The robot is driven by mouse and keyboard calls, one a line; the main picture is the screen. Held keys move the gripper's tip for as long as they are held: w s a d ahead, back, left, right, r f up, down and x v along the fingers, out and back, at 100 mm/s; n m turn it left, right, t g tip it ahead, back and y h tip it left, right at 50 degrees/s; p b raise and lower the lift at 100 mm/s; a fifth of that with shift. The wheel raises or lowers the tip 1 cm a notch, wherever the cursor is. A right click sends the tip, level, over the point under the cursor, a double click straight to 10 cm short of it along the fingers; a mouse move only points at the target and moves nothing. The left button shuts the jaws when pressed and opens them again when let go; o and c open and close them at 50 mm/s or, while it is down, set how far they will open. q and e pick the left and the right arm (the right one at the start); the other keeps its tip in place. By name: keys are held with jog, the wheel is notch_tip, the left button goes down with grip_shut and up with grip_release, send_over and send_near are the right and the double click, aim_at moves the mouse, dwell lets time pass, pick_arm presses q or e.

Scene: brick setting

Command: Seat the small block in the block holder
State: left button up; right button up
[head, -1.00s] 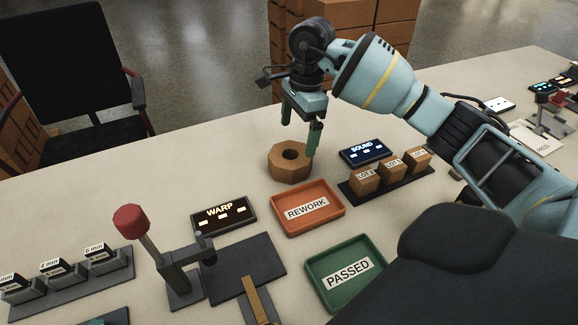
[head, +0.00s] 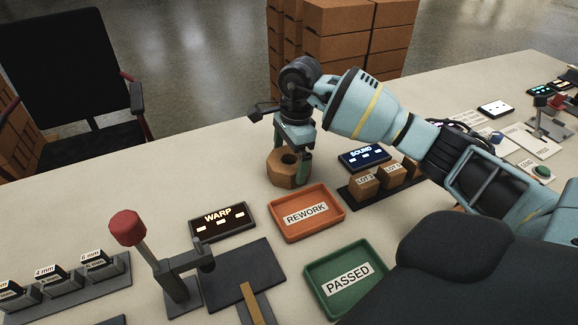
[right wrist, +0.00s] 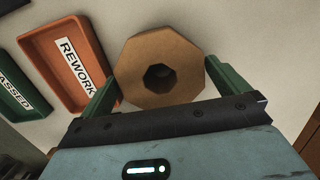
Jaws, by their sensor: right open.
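A brown octagonal block (head: 283,172) with a hole through its middle stands on the table behind the orange tray. My right gripper (head: 291,158) is open and low over it, one finger on either side. In the right wrist view the octagonal block (right wrist: 150,92) lies between the open fingers; I cannot tell whether they touch it. Small brown LOT blocks (head: 365,187) sit in a dark holder (head: 374,203) right of the orange tray, the far one partly hidden by my arm. Small mm-labelled blocks (head: 97,262) sit in a grey holder (head: 113,279) at left. My left gripper is not in view.
An orange REWORK tray (head: 338,227) and green PASSED tray (head: 381,271) lie in front. WARP (head: 238,229) and SOUND (head: 374,162) displays stand nearby. A red-knobbed lever (head: 127,228) rises at front left. The table behind the WARP display is clear.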

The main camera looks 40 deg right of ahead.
jog(key=shift+f, duration=0.7)
jog(key=shift+r, duration=0.1)
jog(key=c, duration=1.1)
jog(key=shift+r, duration=0.75)
notch_tip(320, 180, up, 2)
jog(key=shift+r, duration=0.15)
jog(key=s+a, duration=0.1)
jog(key=s, duration=0.9)
jog(key=s+a+r, duration=0.1)
jog(key=s, duration=0.4)
jog(key=shift+s+a, duration=0.3)
jog(key=shift+s, duration=0.1)
jog(key=shift+r, duration=0.1)
